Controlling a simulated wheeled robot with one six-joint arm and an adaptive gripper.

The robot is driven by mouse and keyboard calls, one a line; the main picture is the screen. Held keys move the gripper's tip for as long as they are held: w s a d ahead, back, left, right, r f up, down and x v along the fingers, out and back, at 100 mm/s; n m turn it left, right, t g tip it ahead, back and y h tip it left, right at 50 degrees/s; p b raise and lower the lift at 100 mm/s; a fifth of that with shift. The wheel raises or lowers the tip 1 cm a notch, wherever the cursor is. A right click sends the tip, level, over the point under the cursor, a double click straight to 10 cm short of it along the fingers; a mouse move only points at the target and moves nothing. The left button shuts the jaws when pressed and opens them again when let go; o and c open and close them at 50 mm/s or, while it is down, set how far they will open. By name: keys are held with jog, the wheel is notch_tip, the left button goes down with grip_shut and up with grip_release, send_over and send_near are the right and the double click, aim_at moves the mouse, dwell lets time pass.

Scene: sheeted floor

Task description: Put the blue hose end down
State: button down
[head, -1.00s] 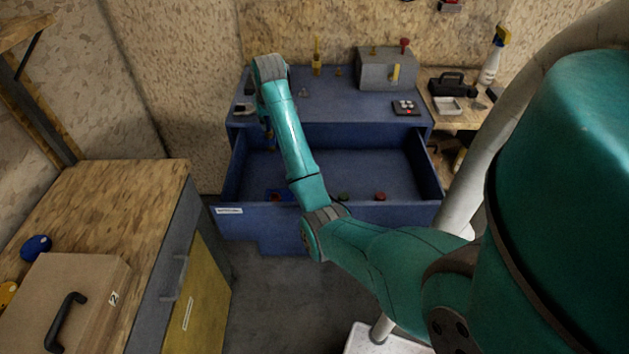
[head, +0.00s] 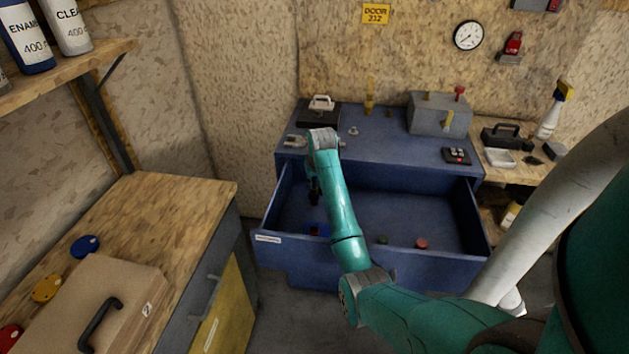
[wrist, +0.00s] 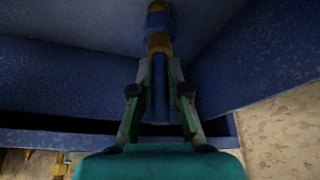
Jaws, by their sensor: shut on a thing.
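My gripper (wrist: 160,105) is shut on the blue hose end (wrist: 160,80) in the wrist view. The hose end is a blue cylinder with brass-coloured fittings (wrist: 158,43) beyond the fingers. In the head view my gripper (head: 315,195) is small and dark, pointing down at the left side of the open blue drawer (head: 375,205). The hose end cannot be made out clearly there. Whether it touches the drawer floor cannot be told.
A blue and red piece (head: 318,230), a green piece (head: 383,240) and a red knob (head: 421,244) lie near the drawer's front. The blue cabinet top (head: 385,130) carries a grey block (head: 440,114). A wooden bench (head: 150,215) stands left. The drawer's middle is clear.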

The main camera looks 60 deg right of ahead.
jog(key=shift+f, duration=0.1)
jog(key=c, duration=1.2)
grip_release()
jog(key=shift+o, duration=0.2)
jog(key=v, duration=1.2)
